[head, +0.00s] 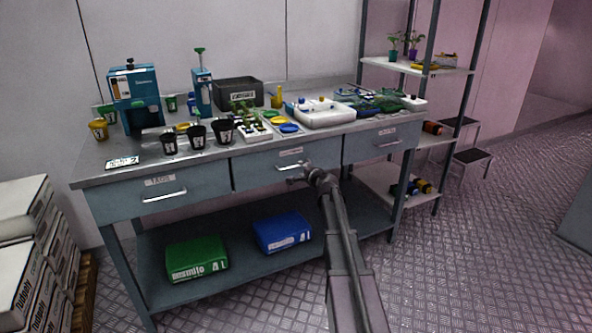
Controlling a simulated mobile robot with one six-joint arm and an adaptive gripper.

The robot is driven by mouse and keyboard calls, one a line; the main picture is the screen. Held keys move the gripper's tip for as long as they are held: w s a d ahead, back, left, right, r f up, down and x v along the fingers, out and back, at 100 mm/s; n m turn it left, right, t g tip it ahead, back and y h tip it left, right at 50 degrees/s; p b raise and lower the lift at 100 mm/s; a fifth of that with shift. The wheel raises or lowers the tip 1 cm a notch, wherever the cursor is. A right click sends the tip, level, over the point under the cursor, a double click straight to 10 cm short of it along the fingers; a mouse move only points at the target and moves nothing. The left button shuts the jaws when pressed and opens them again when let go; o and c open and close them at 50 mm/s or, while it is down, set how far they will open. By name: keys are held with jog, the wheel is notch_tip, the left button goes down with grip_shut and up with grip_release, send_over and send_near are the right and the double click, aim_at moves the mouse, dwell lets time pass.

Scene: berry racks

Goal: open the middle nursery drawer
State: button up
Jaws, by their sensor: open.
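The grey workbench has three drawers in a row under its top, each with a label and a bar handle. The middle drawer (262,169) looks shut, its front in line with the others. Its handle (287,166) shows just left of my gripper (299,178). My gripper is in front of the right part of the middle drawer, close to the handle; I cannot tell if it touches it. It is open and holds nothing that I can see. The left drawer (130,201) and right drawer (365,146) also look shut.
Black pots (196,137), a white tray (320,113) and plants crowd the benchtop. A green box (196,258) and a blue box (282,233) lie on the lower shelf.

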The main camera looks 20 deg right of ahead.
aim_at(296, 166)
jog(key=shift+b+x, duration=0.4)
jog(key=shift+x, duration=2.1)
grip_shut()
